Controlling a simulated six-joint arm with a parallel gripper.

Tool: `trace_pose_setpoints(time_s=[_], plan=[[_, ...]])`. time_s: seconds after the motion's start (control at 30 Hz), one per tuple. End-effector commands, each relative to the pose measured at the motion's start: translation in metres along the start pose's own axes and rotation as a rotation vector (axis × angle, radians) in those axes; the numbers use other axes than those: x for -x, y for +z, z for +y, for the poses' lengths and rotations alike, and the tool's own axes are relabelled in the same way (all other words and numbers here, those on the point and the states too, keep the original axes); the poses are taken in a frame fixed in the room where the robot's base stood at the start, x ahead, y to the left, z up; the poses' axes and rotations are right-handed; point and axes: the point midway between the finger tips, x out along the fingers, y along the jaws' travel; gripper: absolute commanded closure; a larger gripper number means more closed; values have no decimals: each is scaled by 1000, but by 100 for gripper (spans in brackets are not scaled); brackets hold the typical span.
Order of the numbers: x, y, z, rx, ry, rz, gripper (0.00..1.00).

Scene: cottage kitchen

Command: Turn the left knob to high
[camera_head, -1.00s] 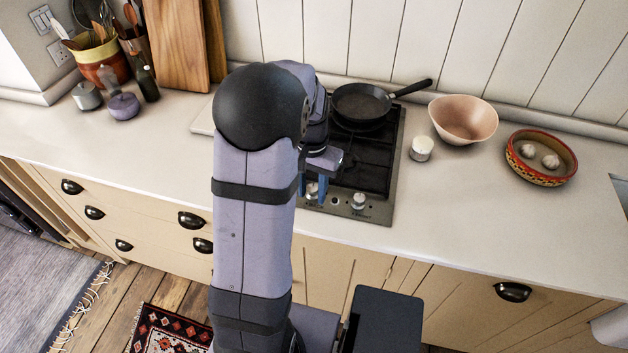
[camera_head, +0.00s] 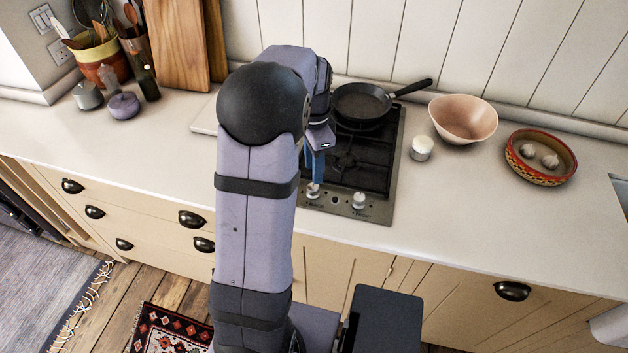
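The left knob (camera_head: 312,190) is a small pale knob at the front left of the dark two-burner hob (camera_head: 397,165). The right knob (camera_head: 359,200) stands apart from it on the same front strip. My gripper (camera_head: 316,180) points down with blue fingers directly above or at the left knob. The fingers look close together, but the view is too small to tell whether they grip the knob or only hover over it. The knob's pointer direction cannot be read. My arm hides the hob's left side.
A black frying pan (camera_head: 361,103) sits on the rear burner, handle pointing right. The front counter at right is clear.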

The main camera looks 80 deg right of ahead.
Motion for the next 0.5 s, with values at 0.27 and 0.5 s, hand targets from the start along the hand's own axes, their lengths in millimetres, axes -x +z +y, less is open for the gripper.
trace_pose_setpoints(time_s=[0.27, 0.5], plan=[[-34, 1, 1, 1, 3, -2, 68], [-57, 0, 0, 2, 0, 0, 68]])
